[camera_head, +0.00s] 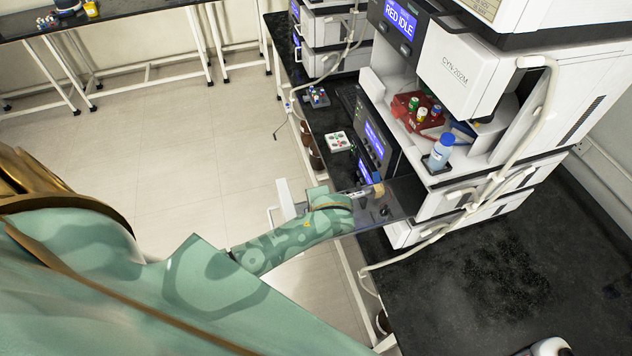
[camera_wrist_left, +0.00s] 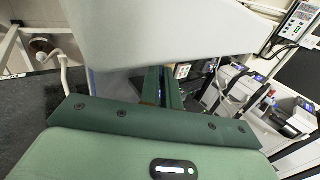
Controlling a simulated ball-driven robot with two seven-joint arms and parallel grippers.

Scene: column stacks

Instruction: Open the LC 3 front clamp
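The instrument stack (camera_head: 440,165) stands on a black bench in the head view, with a module labelled CYN-202M (camera_head: 456,75). My left arm reaches in from the left, and its green gripper (camera_head: 362,203) is at the stack's lower front, beside a smoky see-through panel (camera_head: 402,197). A small tan part (camera_head: 378,189) shows at that panel's upper edge; I cannot tell if it is the front clamp. In the left wrist view a pale grey body (camera_wrist_left: 165,35) hides much of the gripper (camera_wrist_left: 162,85). Its opening and any hold are unclear. My right gripper is out of view.
A blue-capped bottle (camera_head: 440,150) and a red vial rack (camera_head: 418,112) stand on the stack. A white tray (camera_head: 338,141) lies left of the front displays. A pale tube (camera_head: 500,165) hangs across the stack's right side. The right bench top (camera_head: 480,280) is mostly clear.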

